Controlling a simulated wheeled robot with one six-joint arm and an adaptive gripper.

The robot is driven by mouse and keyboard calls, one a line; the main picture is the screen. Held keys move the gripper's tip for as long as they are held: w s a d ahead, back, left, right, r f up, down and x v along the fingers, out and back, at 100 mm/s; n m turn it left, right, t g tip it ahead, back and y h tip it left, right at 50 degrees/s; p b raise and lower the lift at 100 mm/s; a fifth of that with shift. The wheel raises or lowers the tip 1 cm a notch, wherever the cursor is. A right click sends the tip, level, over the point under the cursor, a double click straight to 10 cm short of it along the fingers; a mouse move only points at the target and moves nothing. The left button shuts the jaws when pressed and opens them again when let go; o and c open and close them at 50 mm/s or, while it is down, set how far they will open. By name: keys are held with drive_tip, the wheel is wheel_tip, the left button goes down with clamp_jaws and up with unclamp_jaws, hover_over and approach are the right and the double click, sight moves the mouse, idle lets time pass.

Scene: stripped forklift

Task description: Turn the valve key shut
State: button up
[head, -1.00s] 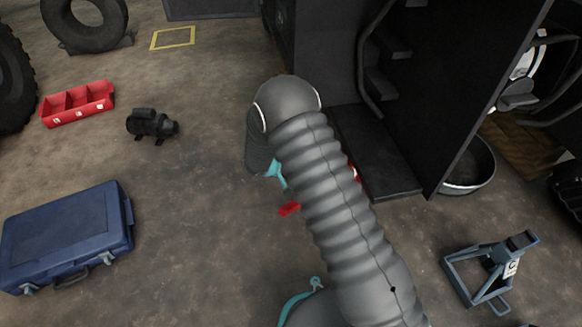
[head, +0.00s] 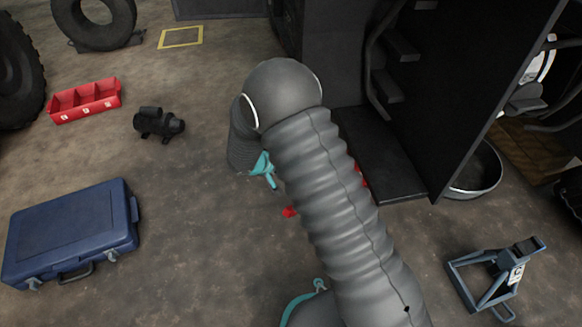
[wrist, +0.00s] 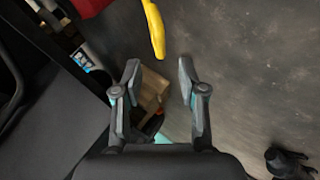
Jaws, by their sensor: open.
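My gripper (wrist: 158,70) is open in the wrist view, with its two fingers apart and nothing held between them. A yellow curved bar (wrist: 154,28) lies ahead of the fingertips, apart from them. I cannot tell whether it is the valve key. A red surface (wrist: 88,6) shows at the top left of the wrist view. In the head view, red pieces (head: 289,211) show beside my arm, which hides the rest of them.
A wooden block (wrist: 151,92) shows beyond and between the fingers. The black forklift body (head: 455,90) and its step (head: 380,160) stand right of my arm. A blue case (head: 70,232), black motor (head: 158,123), red tray (head: 85,100) and jack stand (head: 495,275) rest on the floor.

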drive_tip(key=shift+v, duration=1.15)
wheel_tip(320, 180, up, 15)
drive_tip(key=p, duration=0.4)
